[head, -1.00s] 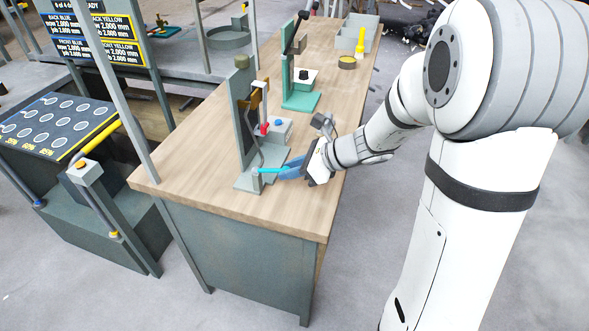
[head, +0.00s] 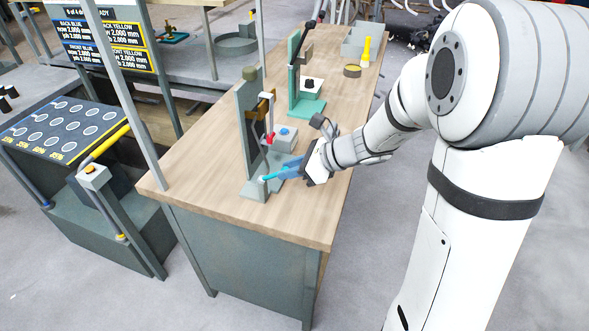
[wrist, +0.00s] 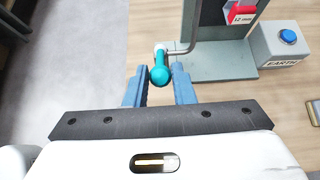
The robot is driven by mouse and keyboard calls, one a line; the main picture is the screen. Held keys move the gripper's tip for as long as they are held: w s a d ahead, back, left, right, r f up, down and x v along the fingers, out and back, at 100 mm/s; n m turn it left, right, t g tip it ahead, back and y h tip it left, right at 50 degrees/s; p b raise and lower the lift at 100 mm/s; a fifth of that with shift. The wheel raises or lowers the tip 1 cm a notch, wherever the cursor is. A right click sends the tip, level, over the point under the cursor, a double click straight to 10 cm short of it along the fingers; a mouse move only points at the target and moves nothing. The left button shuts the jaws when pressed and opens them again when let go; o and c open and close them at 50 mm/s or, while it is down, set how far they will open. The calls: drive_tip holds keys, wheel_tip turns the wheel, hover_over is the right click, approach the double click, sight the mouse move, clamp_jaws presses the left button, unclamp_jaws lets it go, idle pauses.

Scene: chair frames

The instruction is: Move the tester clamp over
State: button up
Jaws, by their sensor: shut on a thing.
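The tester clamp is a small teal piece (wrist: 160,70) with a rounded end, seen between my blue fingertips in the wrist view. My gripper (wrist: 159,88) is shut on it. A bent grey rod or lead meets its far end and runs to the tester stand (wrist: 215,62). In the head view the clamp (head: 269,177) shows as a teal strip low at the front of the upright tester stand (head: 250,125), with my gripper (head: 284,173) to its right. Exactly how the clamp meets the stand is hard to see.
A grey box marked EARTH with a blue button (wrist: 288,37) stands beside the stand. A green fixture (head: 307,106), a yellow bottle (head: 366,52) and grey bins (head: 355,40) are further back on the wooden bench (head: 215,205). The bench front is clear.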

drive_tip(key=shift+a+r, duration=0.1)
drive_tip(key=shift+r, duration=0.1)
drive_tip(key=shift+w+a+r+p, duration=0.2)
drive_tip(key=shift+a+r+p, duration=0.35)
drive_tip(key=shift+r, duration=0.05)
drive_tip(key=shift+w+a+r, duration=0.1)
drive_tip(key=shift+a, duration=0.15)
drive_tip(key=shift+w+a+r+p, duration=0.3)
drive_tip(key=shift+a+r+p, duration=0.15)
drive_tip(key=shift+a, duration=0.25)
drive_tip(key=o, duration=0.8)
drive_tip(key=shift+o, duration=0.2)
